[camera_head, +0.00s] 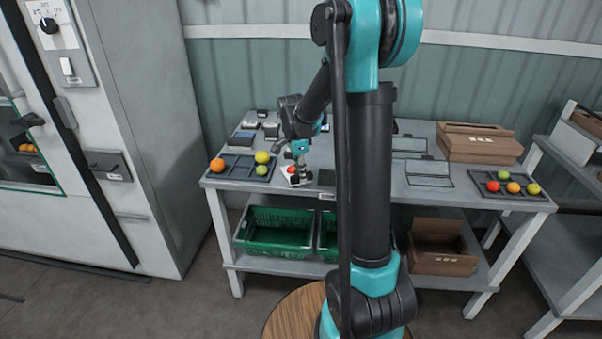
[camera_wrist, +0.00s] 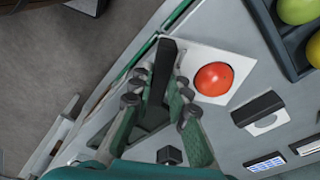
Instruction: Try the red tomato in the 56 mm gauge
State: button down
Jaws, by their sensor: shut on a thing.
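The red tomato (camera_wrist: 213,79) sits within a white square plate (camera_wrist: 238,62) on the table; whether it lies on the plate or in an opening is hidden. In the head view the tomato (camera_head: 291,169) shows small beside my gripper (camera_head: 299,178). In the wrist view my gripper (camera_wrist: 166,85) is down at table height, just left of the plate, apart from the tomato. Its fingers are shut on a dark upright bar (camera_wrist: 165,62). I cannot tell whether this bar joins the white plate. I see no readable 56 mm marking.
A dark tray (camera_head: 236,168) with an orange and two yellow-green fruits stands left. Small dark boxes (camera_head: 243,140) lie behind. Another fruit tray (camera_head: 507,188) and cardboard boxes (camera_head: 478,144) are at right. Green crates (camera_head: 276,246) stand on the shelf below.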

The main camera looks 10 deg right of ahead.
jog(key=shift+f, duration=0.45)
dwell(0.3)
jog(key=shift+r, duration=0.1)
dwell(1.0)
jog(key=shift+r, duration=4.1)
